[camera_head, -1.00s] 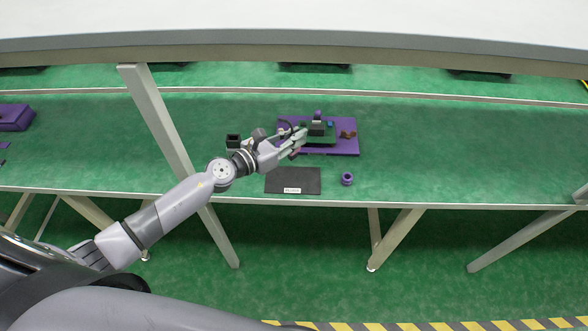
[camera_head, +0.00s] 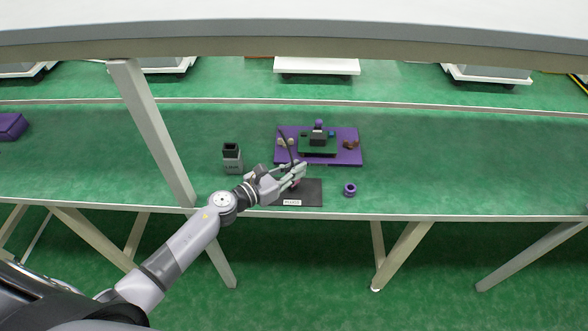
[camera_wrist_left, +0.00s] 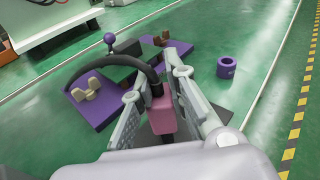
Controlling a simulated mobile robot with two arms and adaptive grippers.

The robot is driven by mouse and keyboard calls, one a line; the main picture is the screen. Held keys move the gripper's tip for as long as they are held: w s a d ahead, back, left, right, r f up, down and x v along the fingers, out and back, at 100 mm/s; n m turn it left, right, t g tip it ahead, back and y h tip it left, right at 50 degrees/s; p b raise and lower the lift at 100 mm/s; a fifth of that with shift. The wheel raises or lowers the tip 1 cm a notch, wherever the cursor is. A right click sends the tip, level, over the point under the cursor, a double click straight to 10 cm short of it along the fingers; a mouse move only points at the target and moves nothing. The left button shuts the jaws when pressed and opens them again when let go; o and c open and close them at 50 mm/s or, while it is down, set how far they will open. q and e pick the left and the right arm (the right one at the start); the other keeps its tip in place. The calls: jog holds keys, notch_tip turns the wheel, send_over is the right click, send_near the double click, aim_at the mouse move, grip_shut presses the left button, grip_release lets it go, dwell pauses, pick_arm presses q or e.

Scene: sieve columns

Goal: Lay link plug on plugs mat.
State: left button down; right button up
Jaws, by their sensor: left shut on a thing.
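My left gripper (camera_head: 299,174) is shut on the link plug, just above the back part of the plugs mat (camera_head: 312,198). The mat is a dark flat rectangle with a white label on its front edge. In the left wrist view, the link plug (camera_wrist_left: 161,115) is a mauve-pink block between the two fingers (camera_wrist_left: 157,88). A black curved link arches to the left beside it. The fingers hide part of the plug and mat. I cannot tell whether the plug touches the mat. My right gripper is not in view.
Behind the mat lies a purple board (camera_head: 348,157) bearing a dark block, a purple knob and small brown and beige pieces. A dark open-topped holder (camera_head: 232,158) stands left. A purple ring (camera_head: 350,190) sits right of the mat. The green bench to the right is clear.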

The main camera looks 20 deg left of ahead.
pick_arm(q)
jog(key=shift+f, duration=0.2)
jog(key=c, duration=1.6)
grip_release()
jog(key=shift+r, duration=0.15)
jog(key=b+v, duration=0.2)
jog(key=v, duration=1)
jog(key=shift+d, duration=0.1)
